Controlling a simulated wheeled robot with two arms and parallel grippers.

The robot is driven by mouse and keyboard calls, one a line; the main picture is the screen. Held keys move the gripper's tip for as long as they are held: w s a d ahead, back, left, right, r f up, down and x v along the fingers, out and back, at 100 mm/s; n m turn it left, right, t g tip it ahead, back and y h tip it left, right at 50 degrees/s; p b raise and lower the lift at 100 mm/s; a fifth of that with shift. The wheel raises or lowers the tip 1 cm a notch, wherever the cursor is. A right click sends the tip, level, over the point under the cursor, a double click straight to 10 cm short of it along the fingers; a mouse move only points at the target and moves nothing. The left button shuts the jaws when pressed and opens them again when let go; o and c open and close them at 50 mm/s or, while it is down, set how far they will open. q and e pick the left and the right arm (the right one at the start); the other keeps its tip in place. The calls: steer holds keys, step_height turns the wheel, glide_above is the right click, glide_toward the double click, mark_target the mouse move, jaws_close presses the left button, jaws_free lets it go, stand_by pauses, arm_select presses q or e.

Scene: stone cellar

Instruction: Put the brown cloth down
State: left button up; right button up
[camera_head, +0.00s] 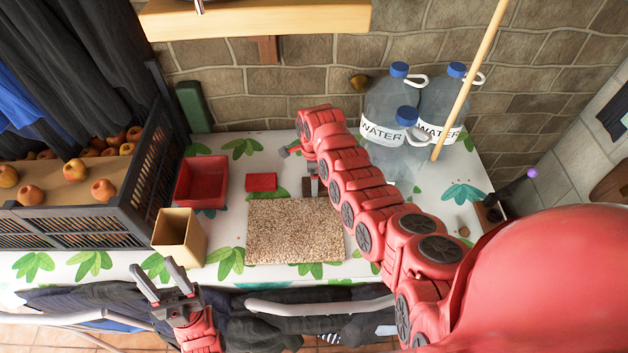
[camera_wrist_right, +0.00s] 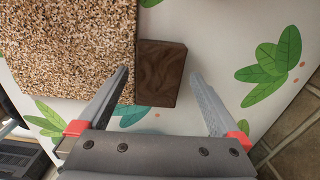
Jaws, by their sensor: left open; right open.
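The brown cloth (camera_wrist_right: 160,72) shows in the right wrist view as a small dark, wood-patterned rectangle at the edge of a speckled tan mat (camera_wrist_right: 65,45). It seems to lie flat on the table, against or slightly over the mat's edge; I cannot tell which. My right gripper (camera_wrist_right: 158,76) is open, one finger over the mat and one over the table, with a gap to the cloth on the table side. In the head view the cloth (camera_head: 311,187) is partly hidden by my right arm. My left gripper (camera_head: 153,266) is open and empty at the table's front edge.
A red folded cloth (camera_head: 261,182), a red bin (camera_head: 203,183) and a tan open box (camera_head: 180,237) stand left of the cloth. A dark fruit crate (camera_head: 95,228) is far left. Water jugs (camera_head: 390,103) stand at the back right. The mat (camera_head: 295,232) is bare.

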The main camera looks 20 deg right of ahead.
step_height(320, 180, up, 11)
steer(key=shift+f, duration=0.2)
stand_by(0.4)
steer(key=shift+s, duration=0.1)
